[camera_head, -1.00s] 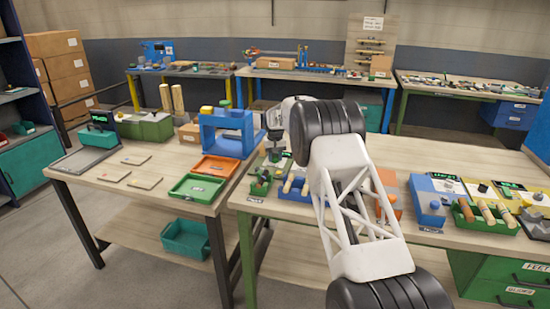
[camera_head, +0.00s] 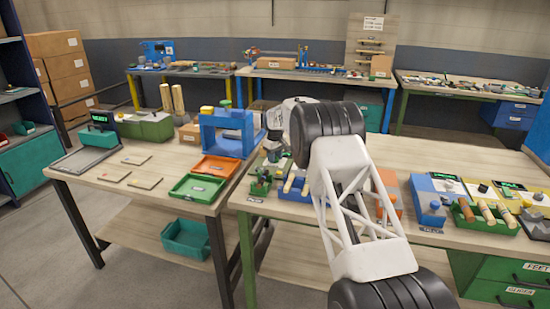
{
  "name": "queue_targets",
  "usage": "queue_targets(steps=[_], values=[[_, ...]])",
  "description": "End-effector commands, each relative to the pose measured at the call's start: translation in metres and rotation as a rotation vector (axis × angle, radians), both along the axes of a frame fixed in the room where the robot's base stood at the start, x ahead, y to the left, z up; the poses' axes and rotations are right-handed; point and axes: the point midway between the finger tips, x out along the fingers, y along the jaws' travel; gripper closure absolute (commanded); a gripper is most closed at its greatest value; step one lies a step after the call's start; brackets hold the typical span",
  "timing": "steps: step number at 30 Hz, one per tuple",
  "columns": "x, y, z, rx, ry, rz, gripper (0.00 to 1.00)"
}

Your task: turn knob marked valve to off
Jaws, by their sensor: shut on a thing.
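My gripper (camera_head: 273,150) is at the left end of the near right bench, pointing down over a small grey-green unit (camera_head: 272,166). It is shut on a knob at the top of this unit. The knob itself is mostly hidden by the fingers, and its marking and the off mark are too small to read. My white and black arm crosses the middle of the view and hides part of the bench.
A small green bin (camera_head: 260,187) and a blue tray (camera_head: 293,190) stand just in front of the unit. A blue frame (camera_head: 232,137) is close on the left. Blue and yellow boxes and a green tray (camera_head: 487,220) with wooden pieces stand at right.

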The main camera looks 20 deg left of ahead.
Motion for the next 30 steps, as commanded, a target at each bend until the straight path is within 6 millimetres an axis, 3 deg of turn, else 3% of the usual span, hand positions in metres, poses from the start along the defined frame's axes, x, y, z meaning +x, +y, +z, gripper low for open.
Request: queue_targets(steps=[8, 9, 13, 23, 30], values=[[0.001, 0.0, 0.003, 0.002, -0.003, 0.0, 0.86], [0.001, 0.0, 0.003, 0.002, -0.003, -0.001, 0.57], [0.001, 0.0, 0.002, 0.001, -0.002, -0.001, 0.37], [0.0, 0.0, 0.002, 0.0, -0.001, -0.001, 0.37], [0.0, 0.0, 0.016, 0.0, -0.001, -0.001, 0.37]])
